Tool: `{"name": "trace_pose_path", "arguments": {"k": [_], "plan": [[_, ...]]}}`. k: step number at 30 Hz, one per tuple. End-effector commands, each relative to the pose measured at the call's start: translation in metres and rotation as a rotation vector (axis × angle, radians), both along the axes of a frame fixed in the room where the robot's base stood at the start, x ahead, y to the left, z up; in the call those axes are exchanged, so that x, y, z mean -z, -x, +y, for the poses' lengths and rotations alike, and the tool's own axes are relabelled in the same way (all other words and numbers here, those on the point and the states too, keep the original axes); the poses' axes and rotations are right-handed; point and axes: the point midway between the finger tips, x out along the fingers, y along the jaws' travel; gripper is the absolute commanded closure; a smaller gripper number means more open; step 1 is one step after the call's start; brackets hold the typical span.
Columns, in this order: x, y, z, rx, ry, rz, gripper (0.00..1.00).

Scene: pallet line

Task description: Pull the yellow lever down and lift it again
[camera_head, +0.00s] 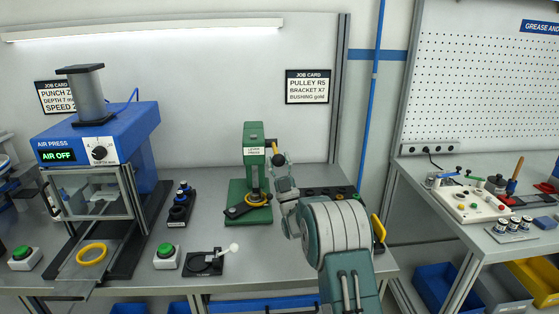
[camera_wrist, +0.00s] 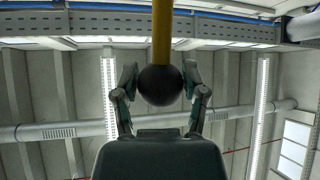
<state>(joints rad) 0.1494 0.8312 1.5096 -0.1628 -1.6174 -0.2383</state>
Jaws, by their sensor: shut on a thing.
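The green lever press (camera_head: 254,160) stands on the bench in the middle of the head view. Its yellow lever (camera_head: 275,147) shows at the upper right of the press head, beside my gripper (camera_head: 278,160). In the wrist view the yellow lever (camera_wrist: 162,35) comes from the top edge and ends in a black ball knob (camera_wrist: 160,85). My gripper's two fingers (camera_wrist: 160,88) are closed on either side of the knob. My wrist and arm hide part of the bench right of the press in the head view.
A yellow ring (camera_head: 257,199) lies on the press base. The blue air press (camera_head: 100,135) stands at left, with a second yellow ring (camera_head: 91,254) in front. A toggle device (camera_head: 205,262) and green buttons sit near the front edge. Another bench (camera_head: 440,222) stands at right.

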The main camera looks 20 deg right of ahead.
Motion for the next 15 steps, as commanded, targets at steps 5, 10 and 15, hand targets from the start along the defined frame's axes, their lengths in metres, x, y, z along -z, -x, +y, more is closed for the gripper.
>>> {"name": "trace_pose_path", "arguments": {"k": [5, 10, 15], "plan": [[0.0079, -0.0008, 0.0016, -0.003, 0.001, 0.009, 1.0], [0.0095, -0.0009, 0.0017, -0.004, 0.001, 0.012, 1.0], [0.0099, -0.0013, 0.0016, -0.004, 0.001, 0.013, 0.11]]}}
